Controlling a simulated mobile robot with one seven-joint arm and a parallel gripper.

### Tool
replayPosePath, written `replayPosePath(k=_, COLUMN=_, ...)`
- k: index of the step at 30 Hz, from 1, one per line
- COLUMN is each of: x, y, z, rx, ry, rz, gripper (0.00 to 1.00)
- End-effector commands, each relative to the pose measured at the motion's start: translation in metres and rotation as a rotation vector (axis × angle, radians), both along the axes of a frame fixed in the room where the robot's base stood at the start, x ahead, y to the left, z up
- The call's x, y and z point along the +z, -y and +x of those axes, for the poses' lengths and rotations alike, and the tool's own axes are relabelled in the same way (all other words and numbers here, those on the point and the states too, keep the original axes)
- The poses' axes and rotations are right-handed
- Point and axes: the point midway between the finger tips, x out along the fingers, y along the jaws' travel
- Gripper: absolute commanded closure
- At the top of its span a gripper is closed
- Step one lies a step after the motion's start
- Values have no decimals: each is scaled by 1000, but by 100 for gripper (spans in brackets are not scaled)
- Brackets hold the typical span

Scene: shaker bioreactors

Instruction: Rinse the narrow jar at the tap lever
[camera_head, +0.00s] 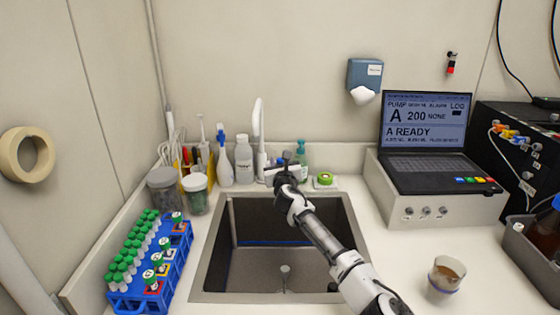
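A small clear jar with brown contents (446,272) stands upright on the counter at the right front; I cannot tell whether it is the narrow jar. A white tap (259,135) rises behind the sink. My arm reaches from the lower right over the sink, and my gripper (284,178) is at the sink's back edge, just right of the tap's base. It covers part of the tap's lower body, and the lever cannot be made out clearly. The fingers are small and seen from behind, so their opening and any contact are hidden.
The steel sink (205,270) is in the middle. A blue rack (178,262) of green-capped tubes and two lidded tubs (196,197) stand left. Bottles (243,160) line the back. A laptop (432,160) sits on a white box at the right. The right front counter is partly free.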

Motion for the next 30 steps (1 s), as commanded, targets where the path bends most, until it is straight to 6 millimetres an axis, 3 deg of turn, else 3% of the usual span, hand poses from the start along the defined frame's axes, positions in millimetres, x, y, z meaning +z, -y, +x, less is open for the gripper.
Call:
replayPosePath(k=9, x=0, y=-1, z=1, rx=1, ry=1, rz=0, gripper=69)
replayPosePath(k=16, x=0, y=-1, z=1, rx=1, ry=1, rz=-1, gripper=99)
replayPosePath(k=23, x=-1, y=-1, z=1, rx=1, ry=2, rz=-1, gripper=100)
replayPosePath(k=30, x=-16, y=-1, z=4, rx=2, ry=48, rz=-1, gripper=100)
